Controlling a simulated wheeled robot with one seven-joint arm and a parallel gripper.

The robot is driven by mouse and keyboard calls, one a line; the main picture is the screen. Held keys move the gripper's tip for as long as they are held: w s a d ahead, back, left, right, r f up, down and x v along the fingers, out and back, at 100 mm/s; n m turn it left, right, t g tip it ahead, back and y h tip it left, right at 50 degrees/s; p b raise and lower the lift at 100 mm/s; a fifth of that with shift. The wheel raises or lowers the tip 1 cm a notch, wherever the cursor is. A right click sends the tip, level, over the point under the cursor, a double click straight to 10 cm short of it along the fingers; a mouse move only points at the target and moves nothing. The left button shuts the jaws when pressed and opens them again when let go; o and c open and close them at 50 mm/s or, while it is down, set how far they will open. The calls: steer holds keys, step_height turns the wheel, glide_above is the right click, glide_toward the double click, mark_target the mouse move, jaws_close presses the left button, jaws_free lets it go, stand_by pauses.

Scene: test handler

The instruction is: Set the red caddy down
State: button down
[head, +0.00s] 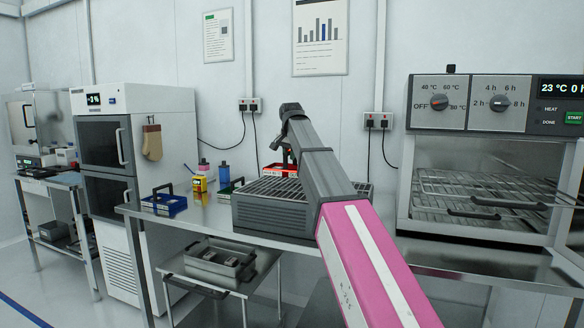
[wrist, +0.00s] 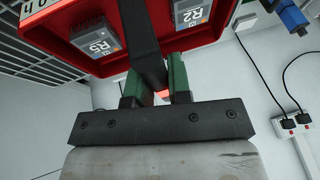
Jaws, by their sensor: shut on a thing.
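The red caddy (head: 283,169) shows in the head view behind the grey slotted box on the bench, partly hidden by my arm and the box. In the wrist view the red caddy (wrist: 75,58) fills the upper left, with grey blocks marked R5 and R2 inside it. My gripper (wrist: 155,88) is shut on its dark handle, the green fingers on either side of it. In the head view my gripper (head: 289,150) is small and partly hidden. I cannot tell whether the caddy touches a surface below.
The grey slotted box (head: 272,208) stands on the bench in front of the caddy. A blue caddy (head: 164,204), a green caddy (head: 227,188) and a yellow item (head: 199,184) stand to its left. An oven (head: 490,150) with wire shelves is at right. Wall sockets (wrist: 297,128) carry hanging cables.

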mark_target(292, 165)
steer(key=shift+w+d+f, duration=0.35)
steer(key=shift+w+f, duration=0.1)
steer(key=shift+w, duration=0.1)
steer(key=shift+f, duration=2)
steer(key=shift+f, duration=0.15)
steer(key=c, duration=1.1)
jaws_free()
steer(key=shift+o, duration=0.2)
steer(key=v, duration=1.2)
